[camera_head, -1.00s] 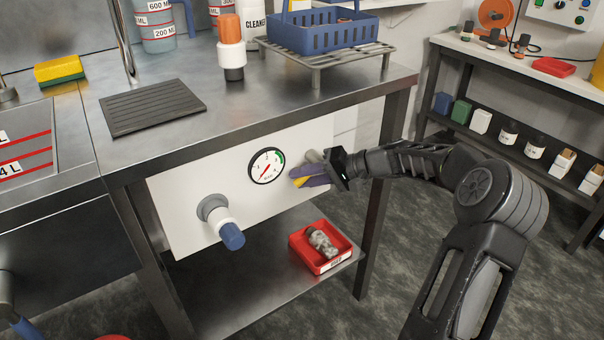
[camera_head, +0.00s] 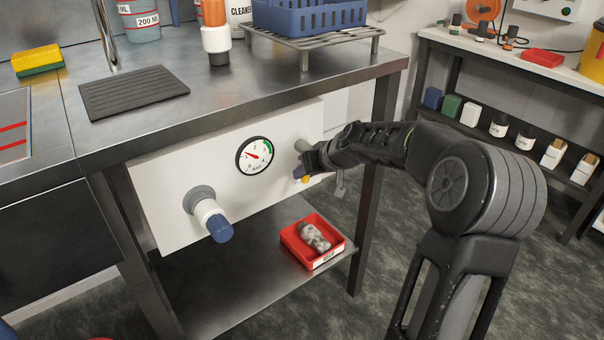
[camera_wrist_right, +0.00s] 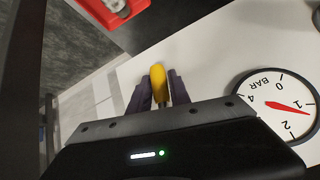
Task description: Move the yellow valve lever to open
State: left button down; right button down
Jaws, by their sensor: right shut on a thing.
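The yellow valve lever (camera_head: 306,179) is on the white panel (camera_head: 160,215) under the bench, right of the pressure gauge (camera_head: 255,156). In the head view only a small yellow part shows, pointing downward below the grey valve stem (camera_head: 303,145); my gripper hides the rest. The right wrist view shows the lever (camera_wrist_right: 158,78) between the two purple fingers of my right gripper (camera_wrist_right: 157,92), which is shut on it. The gripper (camera_head: 299,172) also shows in the head view. The gauge (camera_wrist_right: 285,105) has a red needle off to one side. My left gripper is out of view.
A red tray (camera_head: 290,240) with a mottled object stands on the lower shelf. The bench leg (camera_head: 370,210) is close to my right forearm.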

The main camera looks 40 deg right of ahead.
jog(key=shift+d+n+h+p, duration=0.45)
jog(key=shift+h+p, duration=0.25)
jog(key=shift+h, duration=0.1)
jog(key=shift+d, duration=0.15)
jog(key=c, duration=1.2)
grip_release()
jog(key=p+v, duration=0.1)
jog(key=v, duration=0.6)
jog(key=shift+s+r, duration=0.15)
jog(key=shift+s, duration=0.2)
